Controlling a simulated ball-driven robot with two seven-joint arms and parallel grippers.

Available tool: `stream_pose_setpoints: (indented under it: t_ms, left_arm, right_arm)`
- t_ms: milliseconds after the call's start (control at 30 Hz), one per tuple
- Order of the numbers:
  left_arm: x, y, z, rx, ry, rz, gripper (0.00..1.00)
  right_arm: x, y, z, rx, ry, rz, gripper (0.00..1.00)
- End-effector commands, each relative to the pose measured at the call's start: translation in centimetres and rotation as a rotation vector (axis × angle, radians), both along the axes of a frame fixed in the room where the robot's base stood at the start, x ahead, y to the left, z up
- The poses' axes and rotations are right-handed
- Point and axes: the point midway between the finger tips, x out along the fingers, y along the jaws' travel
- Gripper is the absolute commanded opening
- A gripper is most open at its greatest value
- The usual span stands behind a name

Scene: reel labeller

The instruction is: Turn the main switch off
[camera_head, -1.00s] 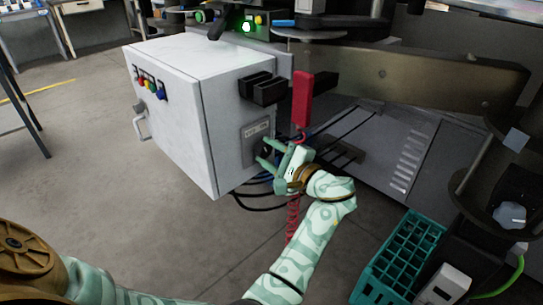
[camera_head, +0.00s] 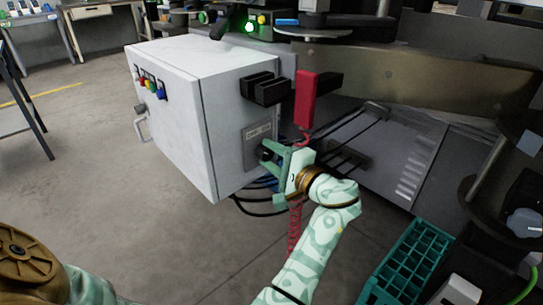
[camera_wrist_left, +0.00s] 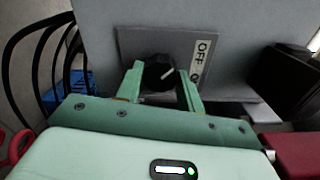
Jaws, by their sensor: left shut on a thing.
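The main switch is a black rotary knob (camera_wrist_left: 158,75) with a white pointer line, on a grey plate (camera_wrist_left: 135,45) on the side of the white cabinet (camera_head: 180,100). A white label (camera_wrist_left: 201,62) reading OFF is to the right of the knob in the left wrist view. My left gripper (camera_head: 272,153) is at the plate, shut on the knob. In the left wrist view its two green fingers (camera_wrist_left: 160,85) are on either side of the knob. The pointer line slants up to the right, toward the label. My right gripper is not in view.
A red handle (camera_head: 305,98) with a coiled red cable hangs right of the cabinet. Black blocks (camera_head: 268,90) jut from the cabinet side above the plate. Dark cables loop below. A teal crate (camera_head: 412,262) stands on the floor at lower right.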

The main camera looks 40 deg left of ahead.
Motion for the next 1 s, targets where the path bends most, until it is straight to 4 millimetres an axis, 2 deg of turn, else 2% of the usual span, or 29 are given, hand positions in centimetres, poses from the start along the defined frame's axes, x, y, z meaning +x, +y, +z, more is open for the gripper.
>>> stream_pose_setpoints:
  t_ms: [133, 167, 200, 233, 500, 633, 767, 1000]
  left_arm:
    - [0.0, -0.1, -0.3, -0.004, 0.002, -0.002, 0.15]
    - [0.0, -0.1, -0.3, -0.005, 0.002, -0.002, 0.46]
    - [0.0, -0.1, -0.3, -0.004, 0.003, -0.002, 0.57]
    - [0.0, -0.1, -0.3, -0.004, 0.003, -0.002, 0.59]
    - [0.0, -0.1, -0.1, -0.002, 0.002, -0.001, 0.59]
    - [-0.1, -1.2, 0.0, -0.004, 0.001, -0.003, 0.59]
    - [-0.3, -3.9, 0.2, -0.005, 0.001, -0.004, 0.59]
    - [-0.7, -10.5, 0.2, -0.001, 0.001, -0.006, 0.59]
  right_arm:
    - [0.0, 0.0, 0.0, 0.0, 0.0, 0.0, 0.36]
    - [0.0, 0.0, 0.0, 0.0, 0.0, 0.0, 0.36]
    - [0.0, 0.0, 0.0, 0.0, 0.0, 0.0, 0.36]
    - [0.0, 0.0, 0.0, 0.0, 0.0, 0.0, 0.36]
    - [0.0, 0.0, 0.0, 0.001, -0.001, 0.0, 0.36]
    - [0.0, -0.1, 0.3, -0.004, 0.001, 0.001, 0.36]
    - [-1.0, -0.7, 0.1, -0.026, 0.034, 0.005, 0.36]
    - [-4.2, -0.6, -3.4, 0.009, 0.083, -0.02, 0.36]
